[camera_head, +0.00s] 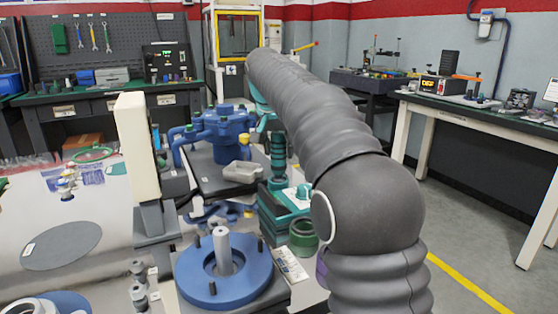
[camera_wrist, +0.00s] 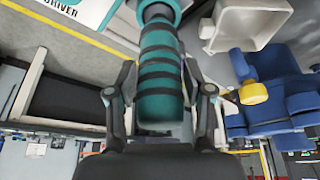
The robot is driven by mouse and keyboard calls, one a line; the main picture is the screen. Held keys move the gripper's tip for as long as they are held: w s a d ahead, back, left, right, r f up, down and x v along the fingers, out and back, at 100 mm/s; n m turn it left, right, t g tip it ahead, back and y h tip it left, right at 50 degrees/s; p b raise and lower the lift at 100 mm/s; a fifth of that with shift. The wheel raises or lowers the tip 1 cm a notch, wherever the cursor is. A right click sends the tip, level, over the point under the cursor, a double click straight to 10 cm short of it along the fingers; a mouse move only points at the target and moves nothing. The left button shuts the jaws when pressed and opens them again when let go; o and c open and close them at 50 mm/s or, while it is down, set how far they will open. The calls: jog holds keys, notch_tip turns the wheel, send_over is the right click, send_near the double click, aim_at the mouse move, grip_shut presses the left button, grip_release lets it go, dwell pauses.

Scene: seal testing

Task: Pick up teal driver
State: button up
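The teal driver shows in the wrist view (camera_wrist: 160,85) as a thick teal handle with black bands, between the two fingers of my gripper (camera_wrist: 159,72). The fingers lie close along both sides of the handle, but I cannot tell whether they press on it. In the head view the driver (camera_head: 278,155) stands upright at a teal base (camera_head: 285,203) on the workbench. My grey arm reaches over from the right, and my gripper there is mostly hidden. A label reading "DRIVER" (camera_wrist: 60,8) shows at the wrist view's upper left.
A blue pump-like housing (camera_head: 226,133) and a pale grey block (camera_head: 243,171) sit left of the driver. A blue flange with studs (camera_head: 225,282) and a green ring (camera_head: 303,237) are nearer. A cream upright post (camera_head: 136,150) rises at left. Floor at right is clear.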

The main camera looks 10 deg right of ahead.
grip_shut()
jog(key=shift+r, duration=0.1)
